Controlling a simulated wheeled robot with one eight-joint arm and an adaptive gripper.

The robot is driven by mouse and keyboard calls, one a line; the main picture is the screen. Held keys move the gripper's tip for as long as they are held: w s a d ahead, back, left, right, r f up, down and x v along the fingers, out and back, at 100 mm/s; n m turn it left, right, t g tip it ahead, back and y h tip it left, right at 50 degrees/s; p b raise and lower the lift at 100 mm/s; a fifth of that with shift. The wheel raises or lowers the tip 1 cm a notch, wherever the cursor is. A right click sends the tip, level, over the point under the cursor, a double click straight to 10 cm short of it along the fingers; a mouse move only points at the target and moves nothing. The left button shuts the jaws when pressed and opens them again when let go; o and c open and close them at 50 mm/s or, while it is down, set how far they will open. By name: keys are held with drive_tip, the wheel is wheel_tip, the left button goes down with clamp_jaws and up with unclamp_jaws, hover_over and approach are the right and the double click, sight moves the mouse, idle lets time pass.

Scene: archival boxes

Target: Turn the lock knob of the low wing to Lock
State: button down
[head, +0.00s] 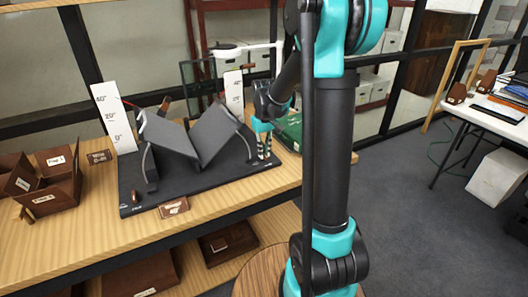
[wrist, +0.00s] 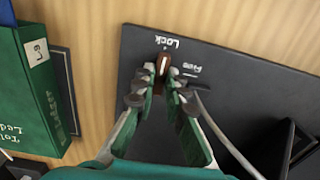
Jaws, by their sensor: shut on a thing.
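The dark grey cradle base (head: 190,192) stands on the wooden table with two tilted grey wings (head: 172,135). My gripper (head: 264,152) is at the right end of the base, pointing down. In the wrist view my gripper (wrist: 162,82) is shut on a small brown lock knob (wrist: 163,64), one finger on each side. The light line on the knob points up the picture, toward the printed word Lock (wrist: 166,43). The word Free (wrist: 190,70) is to its right. The fingers hide part of the knob. A similar brown knob (head: 136,197) shows at the base's left end.
A green ledger box (wrist: 34,95) lies beside the base, across a strip of bare wood. Angle scale boards (head: 115,118) stand behind the wings. Open brown boxes (head: 48,185) are at the table's left. A white table (head: 490,122) is far right.

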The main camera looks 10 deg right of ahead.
idle(0.3)
drive_tip(key=c, duration=1.6)
unclamp_jaws()
drive_tip(key=shift+o, duration=0.2)
wheel_tip(320, 180, up, 12)
drive_tip(key=s+d+f+m+t, duration=0.2)
drive_tip(key=s+f, duration=0.5)
drive_tip(key=s, duration=0.4)
drive_tip(key=s+d+f+m+t, duration=0.1)
drive_tip(key=s+d+f+t, duration=0.1)
drive_tip(key=s+f, duration=0.6)
drive_tip(key=s, duration=0.3)
drive_tip(key=shift+s+d+m, duration=0.15)
drive_tip(key=shift+d+m, duration=0.15)
drive_tip(key=shift+m, duration=0.1)
